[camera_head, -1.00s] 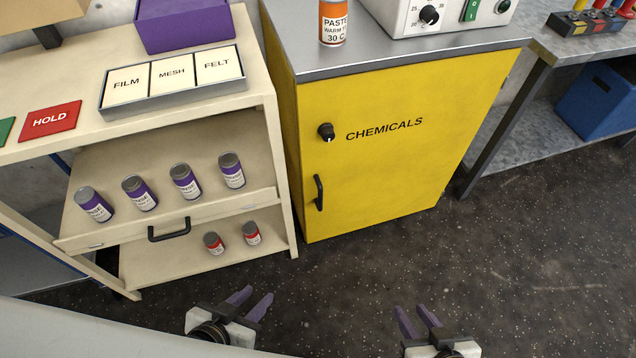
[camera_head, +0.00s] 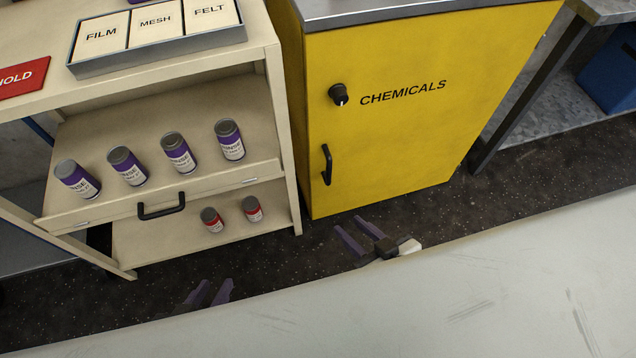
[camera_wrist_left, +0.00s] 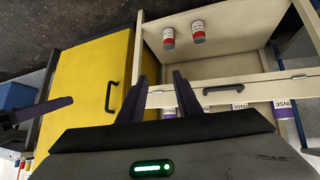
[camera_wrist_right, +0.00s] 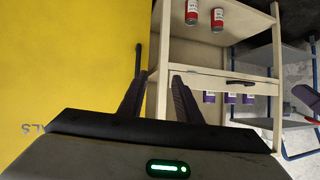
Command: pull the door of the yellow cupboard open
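The yellow cupboard (camera_head: 400,150), marked CHEMICALS, stands upright with its door shut. Its door has a black knob (camera_head: 339,94) above a black vertical handle (camera_head: 326,164). My right gripper (camera_head: 352,230) is open and empty, below and in front of the door, apart from the handle. In the right wrist view the handle (camera_wrist_right: 138,58) lies beyond the fingers, near their left one. My left gripper (camera_head: 209,290) is open and empty, low in front of the cream shelf unit, partly hidden by a pale surface. The cupboard also shows in the left wrist view (camera_wrist_left: 85,90).
The cream shelf unit (camera_head: 284,130) stands left of the cupboard, with several purple-labelled cans, two red cans and a drawer handle (camera_head: 162,211). A metal bench is at the right. Dark floor lies in front.

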